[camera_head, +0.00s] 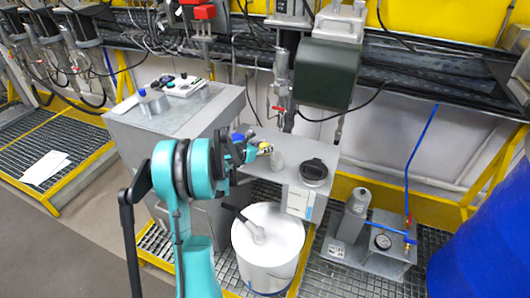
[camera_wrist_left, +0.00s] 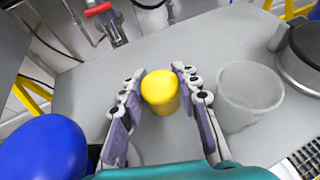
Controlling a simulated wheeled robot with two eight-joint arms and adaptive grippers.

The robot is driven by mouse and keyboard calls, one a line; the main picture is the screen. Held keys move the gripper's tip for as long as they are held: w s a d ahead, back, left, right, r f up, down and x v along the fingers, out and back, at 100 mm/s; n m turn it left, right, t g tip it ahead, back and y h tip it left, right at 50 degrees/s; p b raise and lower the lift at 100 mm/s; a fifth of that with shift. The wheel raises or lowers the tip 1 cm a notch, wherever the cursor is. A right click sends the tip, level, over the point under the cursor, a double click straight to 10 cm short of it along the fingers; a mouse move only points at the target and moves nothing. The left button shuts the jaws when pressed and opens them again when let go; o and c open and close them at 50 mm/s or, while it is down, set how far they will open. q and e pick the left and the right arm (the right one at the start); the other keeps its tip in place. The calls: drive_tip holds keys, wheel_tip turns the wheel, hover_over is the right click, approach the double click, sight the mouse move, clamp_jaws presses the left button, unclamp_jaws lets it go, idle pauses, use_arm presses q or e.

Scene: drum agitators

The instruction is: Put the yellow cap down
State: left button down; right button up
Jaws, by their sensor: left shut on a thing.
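The yellow cap (camera_wrist_left: 160,90) is between the two fingers of my left gripper (camera_wrist_left: 158,78) in the left wrist view. The fingers are shut on it, over the grey table top (camera_wrist_left: 95,85). Whether the cap touches the surface cannot be told. In the head view the cap (camera_head: 264,145) is a small yellow patch at the tip of my left gripper (camera_head: 265,149), partly hidden by it. My right gripper is not in view.
A grey cup (camera_wrist_left: 248,95) stands close to the right of the cap. A dark-lidded pot (camera_head: 314,171) is further right. A blue round object (camera_wrist_left: 45,150) is at the left. A white bucket (camera_head: 262,270) stands below the table.

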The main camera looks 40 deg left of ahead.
use_arm(q)
drive_tip(key=shift+f, duration=0.75)
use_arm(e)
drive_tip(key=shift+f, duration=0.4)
use_arm(q)
drive_tip(key=shift+f, duration=0.1)
drive_tip(key=c, duration=1.4)
unclamp_jaws()
drive_tip(key=shift+o, duration=0.2)
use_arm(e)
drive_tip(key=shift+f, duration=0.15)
